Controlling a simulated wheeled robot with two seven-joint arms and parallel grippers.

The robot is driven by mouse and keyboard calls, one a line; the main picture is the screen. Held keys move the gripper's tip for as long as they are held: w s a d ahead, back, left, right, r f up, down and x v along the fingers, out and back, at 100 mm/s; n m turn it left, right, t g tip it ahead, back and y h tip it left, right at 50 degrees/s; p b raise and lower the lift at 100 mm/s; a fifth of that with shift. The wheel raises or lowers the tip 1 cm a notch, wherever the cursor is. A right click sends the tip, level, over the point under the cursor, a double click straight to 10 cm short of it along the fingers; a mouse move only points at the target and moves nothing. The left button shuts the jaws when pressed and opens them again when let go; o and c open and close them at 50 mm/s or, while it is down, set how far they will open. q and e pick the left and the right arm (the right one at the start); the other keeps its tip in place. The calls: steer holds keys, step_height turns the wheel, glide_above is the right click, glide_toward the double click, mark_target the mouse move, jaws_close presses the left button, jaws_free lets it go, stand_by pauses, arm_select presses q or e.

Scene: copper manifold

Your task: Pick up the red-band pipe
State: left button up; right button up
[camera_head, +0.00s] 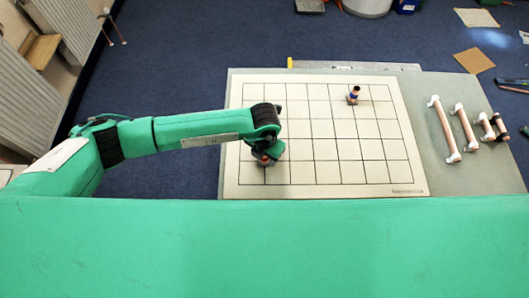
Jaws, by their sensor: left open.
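My left gripper (265,157) points down over the lower left part of the white gridded board (300,182). It is open; its fingers are small and mostly hidden by the wrist. A small reddish patch shows at the fingertips, and I cannot tell whether it is the red-band pipe. Several copper-coloured pipes with white ends lie at the right: a long one (445,128), a medium one (464,127), a short one (486,126) and a short one with dark parts (500,126). No red band is clear on them. My right gripper is not in view.
A small upright copper-coloured piece with a dark blue band (352,96) stands on the board's upper right. The board lies on a grey-green table (460,178). Most grid squares are clear. A green surface fills the bottom of the view.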

arm_select(q)
steer(key=shift+f, duration=0.3)
jaws_close()
